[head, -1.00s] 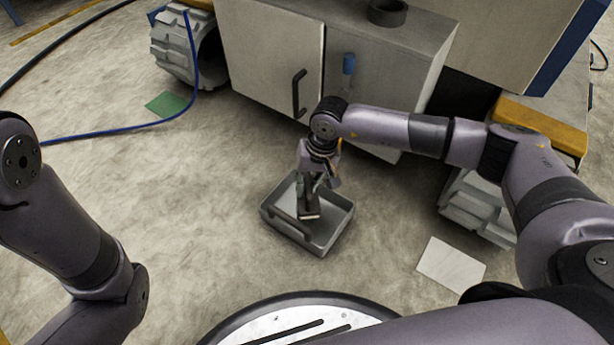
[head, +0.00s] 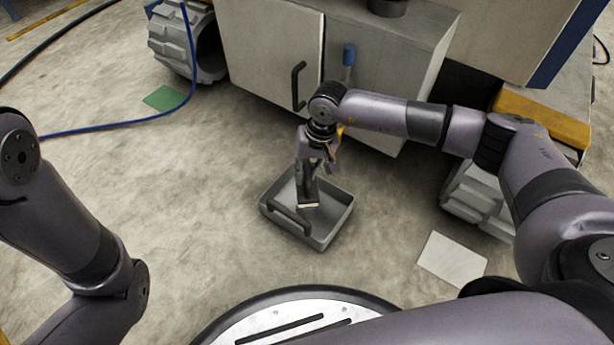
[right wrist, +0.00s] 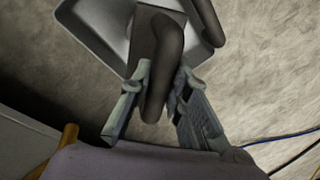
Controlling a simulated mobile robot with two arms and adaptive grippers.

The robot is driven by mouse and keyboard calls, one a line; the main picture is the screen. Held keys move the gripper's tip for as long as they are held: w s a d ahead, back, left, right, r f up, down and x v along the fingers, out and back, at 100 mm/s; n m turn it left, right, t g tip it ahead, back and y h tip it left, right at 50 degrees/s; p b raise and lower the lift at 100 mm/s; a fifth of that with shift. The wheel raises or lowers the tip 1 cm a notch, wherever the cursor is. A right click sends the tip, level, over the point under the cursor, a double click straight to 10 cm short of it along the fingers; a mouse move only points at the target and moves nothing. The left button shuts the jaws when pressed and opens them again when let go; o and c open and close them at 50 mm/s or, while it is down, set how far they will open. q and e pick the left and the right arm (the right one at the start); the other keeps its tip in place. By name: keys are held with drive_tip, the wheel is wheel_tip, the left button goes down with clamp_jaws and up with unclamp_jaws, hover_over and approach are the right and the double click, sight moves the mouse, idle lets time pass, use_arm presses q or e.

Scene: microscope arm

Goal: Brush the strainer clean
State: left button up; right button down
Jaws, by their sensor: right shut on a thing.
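A grey open box (head: 340,222) stands on the floor in front of the cabinet. A dark bar (head: 289,217) runs along its near left side. I cannot tell a separate strainer from this box. My right gripper (head: 312,168) is above the box and shut on the dark handle of a brush (head: 308,190). The brush points down into the box, its pale lower end at or near the floor of it; I cannot tell if they touch. In the right wrist view my right gripper (right wrist: 160,100) clasps the dark handle (right wrist: 155,85). My left arm shows at the left, without its gripper.
The grey cabinet (head: 270,55) stands close behind, with a black door handle (head: 298,86) and a blue-topped tool (head: 348,58) at its front. A white sheet (head: 452,260) lies on the floor at right, a green one (head: 163,97) at left. Floor left of the box is clear.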

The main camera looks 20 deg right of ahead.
drive_tip(key=shift+w+d, duration=0.1)
drive_tip(key=shift+w, duration=0.3)
drive_tip(key=shift+s, duration=0.15)
drive_tip(key=shift+s+r, duration=0.1)
drive_tip(key=shift+s, duration=0.3)
drive_tip(key=shift+s+a+p, duration=0.3)
drive_tip(key=shift+s+p, duration=0.3)
drive_tip(key=shift+s, duration=0.35)
drive_tip(key=shift+w, duration=0.1)
drive_tip(key=shift+w+f+b, duration=0.2)
drive_tip(key=shift+w+b, duration=0.15)
drive_tip(key=shift+w, duration=0.05)
drive_tip(key=shift+w+d+r+b, duration=0.15)
drive_tip(key=shift+w+b, duration=0.15)
drive_tip(key=shift+w, duration=0.2)
drive_tip(key=shift+w+d+f+b, duration=0.15)
drive_tip(key=shift+w+b, duration=0.15)
drive_tip(key=shift+w, duration=0.2)
drive_tip(key=shift+r, duration=0.15)
